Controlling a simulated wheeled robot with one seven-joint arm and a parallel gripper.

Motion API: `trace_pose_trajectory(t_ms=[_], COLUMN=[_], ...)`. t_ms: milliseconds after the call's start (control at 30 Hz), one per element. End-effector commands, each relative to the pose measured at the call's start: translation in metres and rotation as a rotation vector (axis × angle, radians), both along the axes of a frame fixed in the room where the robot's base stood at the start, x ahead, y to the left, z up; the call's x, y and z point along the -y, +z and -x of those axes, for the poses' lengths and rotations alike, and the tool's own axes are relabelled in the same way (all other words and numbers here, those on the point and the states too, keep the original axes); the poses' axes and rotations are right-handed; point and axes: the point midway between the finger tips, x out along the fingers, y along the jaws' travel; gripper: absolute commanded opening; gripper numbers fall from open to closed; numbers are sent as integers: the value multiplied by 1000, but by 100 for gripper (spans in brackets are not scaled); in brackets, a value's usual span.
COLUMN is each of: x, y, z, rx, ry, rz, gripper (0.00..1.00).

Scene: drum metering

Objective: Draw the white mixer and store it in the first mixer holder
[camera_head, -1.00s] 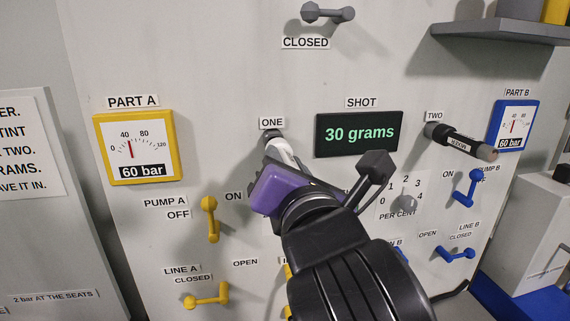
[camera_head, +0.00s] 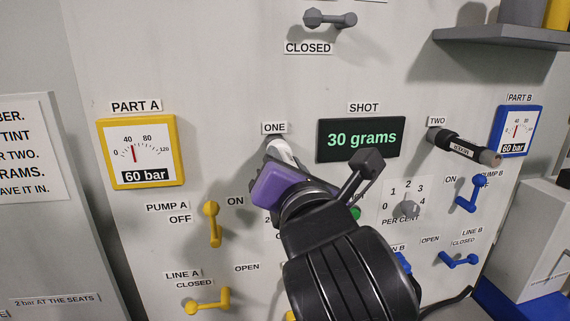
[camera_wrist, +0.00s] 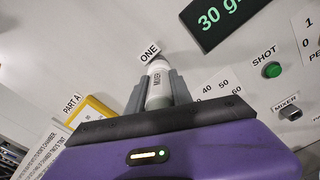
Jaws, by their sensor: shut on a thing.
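The white mixer (camera_wrist: 159,86) is between the two fingers of my gripper (camera_wrist: 160,95) in the wrist view, with the word MIXER on its side. It lies at the spot under the label ONE (camera_head: 275,128). In the head view the white mixer (camera_head: 283,152) shows only as a short pale piece beyond my purple gripper body, which hides the rest. My gripper is shut on it. Whether the mixer is seated in holder one or just off it cannot be told. A black mixer (camera_head: 465,146) sticks out from the panel under the label TWO (camera_head: 437,121).
A yellow gauge (camera_head: 140,152) is at left and a blue gauge (camera_head: 516,130) at right. A display (camera_head: 360,139) reads 30 grams. Yellow handles (camera_head: 213,224) and blue handles (camera_head: 470,192) stick out below. A grey shelf (camera_head: 505,36) juts out at upper right.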

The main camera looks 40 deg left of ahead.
Motion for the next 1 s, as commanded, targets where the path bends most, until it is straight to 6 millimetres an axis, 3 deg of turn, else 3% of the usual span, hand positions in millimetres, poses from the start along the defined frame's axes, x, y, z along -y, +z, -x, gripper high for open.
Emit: trace_pose_trajectory(t_ms=[367,400,500,533,867,1000], x=[-7,-7,-7,-7,-5,7], y=[1,1,1,1,0,-1], z=[-5,-5,-5,-5,-4,5], rx=[2,2,2,2,2,3], ry=[0,0,0,0,0,0], rz=[0,0,0,0,0,-2], gripper=[0,31,50,52,52,52])
